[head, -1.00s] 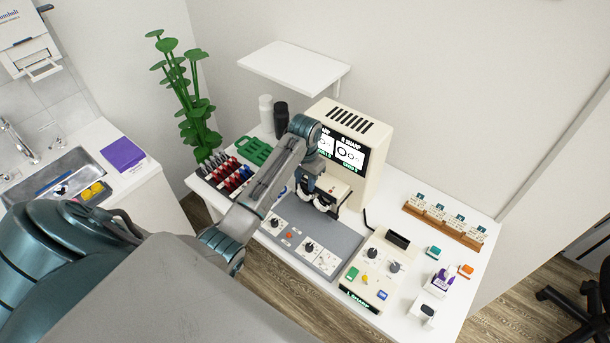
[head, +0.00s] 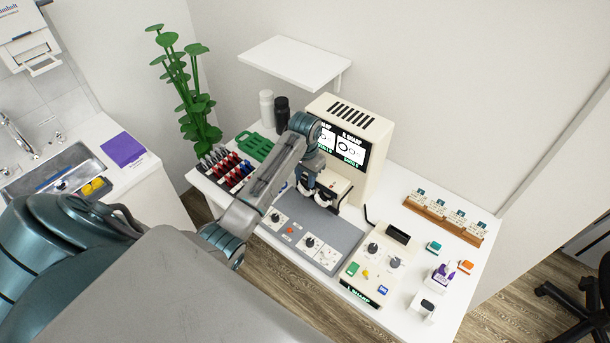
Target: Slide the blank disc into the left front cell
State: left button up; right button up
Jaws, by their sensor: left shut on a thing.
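My left gripper (head: 318,194) is at the front of the cream machine (head: 376,165), low down below its screen, over the back of a grey panel. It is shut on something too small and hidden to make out. I cannot pick out the blank disc by itself. I cannot tell which part is the left front cell; my left forearm and hand cover the left of the machine's front. My right gripper is not in view.
The grey panel (head: 289,241) with knobs lies in front of the machine. A cream control box (head: 372,285) stands right of it. A wooden rack (head: 436,218) with cards is at the back right. A rack of red and dark tools (head: 234,172) is at left.

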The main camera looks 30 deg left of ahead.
pick_arm(q)
jog(key=shift+f, duration=1.25)
jog(key=o, duration=1)
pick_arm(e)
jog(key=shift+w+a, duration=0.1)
pick_arm(q)
jog(key=shift+r, duration=0.1)
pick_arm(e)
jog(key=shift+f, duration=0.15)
pick_arm(q)
jog(key=shift+r, duration=0.3)
notch_tip(320, 180, up, 5)
jog(key=shift+f+b, duration=0.15)
jog(key=shift+b, duration=1.1)
notch_tip(320, 180, up, 4)
jog(key=shift+p, duration=0.65)
jog(key=shift+r+p, duration=0.65)
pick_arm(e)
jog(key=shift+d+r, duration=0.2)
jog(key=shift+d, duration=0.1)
pick_arm(q)
jog(key=shift+f, duration=0.1)
